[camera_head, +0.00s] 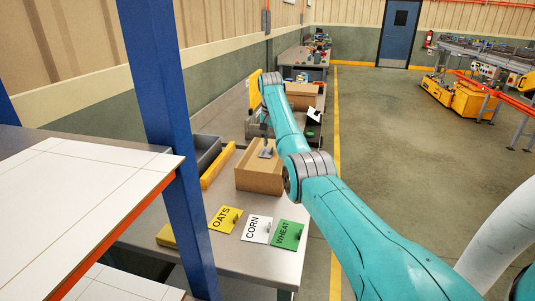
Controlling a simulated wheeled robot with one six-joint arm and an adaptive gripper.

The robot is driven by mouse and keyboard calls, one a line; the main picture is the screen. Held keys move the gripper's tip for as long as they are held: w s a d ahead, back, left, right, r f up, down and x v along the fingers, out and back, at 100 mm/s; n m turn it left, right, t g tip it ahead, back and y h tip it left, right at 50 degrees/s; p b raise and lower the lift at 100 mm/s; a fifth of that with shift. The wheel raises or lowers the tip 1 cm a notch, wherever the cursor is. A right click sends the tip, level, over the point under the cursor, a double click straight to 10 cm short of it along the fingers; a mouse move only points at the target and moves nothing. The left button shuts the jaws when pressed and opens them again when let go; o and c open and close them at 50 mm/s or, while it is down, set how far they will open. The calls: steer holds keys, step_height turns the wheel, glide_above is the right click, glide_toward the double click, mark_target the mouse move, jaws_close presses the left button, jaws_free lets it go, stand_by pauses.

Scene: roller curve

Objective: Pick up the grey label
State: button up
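No label that I can clearly make out as grey shows in the head view. A yellow label reading OATS (225,219), a white label reading CORN (257,229) and a green label reading WHEAT (287,235) lie in a row near the front of the table. My gripper (266,152) points down over a cardboard box (259,180). A small grey patch shows at its tip; I cannot tell whether it is the fingers or a held label. The fingers are too small to read.
The grey table (262,259) carries a dark grey bin (206,152) left of the box. A blue post (166,100) and a white-topped shelf (80,205) stand close on the left. Another cardboard box (301,91) is farther back. Open floor (385,125) lies to the right.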

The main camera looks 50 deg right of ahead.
mark_target(272, 149)
steer(key=f, duration=0.3)
steer(key=shift+d+f, duration=0.1)
steer(key=shift+d, duration=0.1)
jaws_close()
step_height(272, 149, up, 15)
stand_by(1.2)
